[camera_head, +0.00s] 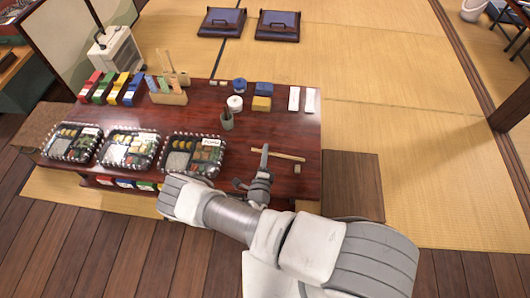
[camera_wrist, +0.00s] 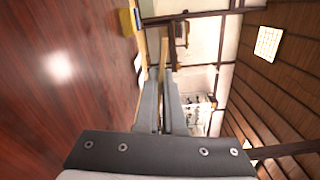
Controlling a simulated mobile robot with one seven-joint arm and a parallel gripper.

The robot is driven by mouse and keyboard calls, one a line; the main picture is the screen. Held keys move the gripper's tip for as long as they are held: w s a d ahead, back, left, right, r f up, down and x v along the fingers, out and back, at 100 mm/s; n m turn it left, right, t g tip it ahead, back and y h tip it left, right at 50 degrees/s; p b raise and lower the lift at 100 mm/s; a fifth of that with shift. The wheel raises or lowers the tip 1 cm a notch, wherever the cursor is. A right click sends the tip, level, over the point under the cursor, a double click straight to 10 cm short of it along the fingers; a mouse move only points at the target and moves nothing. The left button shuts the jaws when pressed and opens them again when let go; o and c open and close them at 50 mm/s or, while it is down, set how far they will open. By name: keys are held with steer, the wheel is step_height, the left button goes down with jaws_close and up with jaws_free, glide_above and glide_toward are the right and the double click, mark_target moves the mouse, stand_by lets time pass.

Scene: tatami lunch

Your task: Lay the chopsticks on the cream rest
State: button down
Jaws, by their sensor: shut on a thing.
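The light wooden chopsticks (camera_head: 288,156) lie across my gripper at the right part of the dark red table, near its front edge. My gripper (camera_head: 265,152) is shut on them; in the wrist view the fingers (camera_wrist: 161,90) close around a pale wooden length (camera_wrist: 164,58). I cannot tell whether the chopsticks touch the table. A small tan-cream block (camera_head: 297,169), which looks like the cream rest, stands just in front of their right end, apart from them. It is too small to make out its shape.
Several packed lunch trays (camera_head: 193,153) stand to the left on the table (camera_head: 190,117). A grey-green cup (camera_head: 227,121), a white pot (camera_head: 235,103) and a yellow block (camera_head: 262,104) stand behind my gripper. White packets (camera_head: 294,98) lie at the back right. The tabletop right of the chopsticks is clear.

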steer(key=shift+f+b, duration=2.4)
steer(key=shift+f, duration=0.7)
steer(key=shift+c, duration=2.3)
jaws_free()
steer(key=shift+r, duration=0.1)
steer(key=shift+r+p, duration=2.75)
steer(key=shift+r, duration=0.75)
steer(key=shift+s+f, duration=0.1)
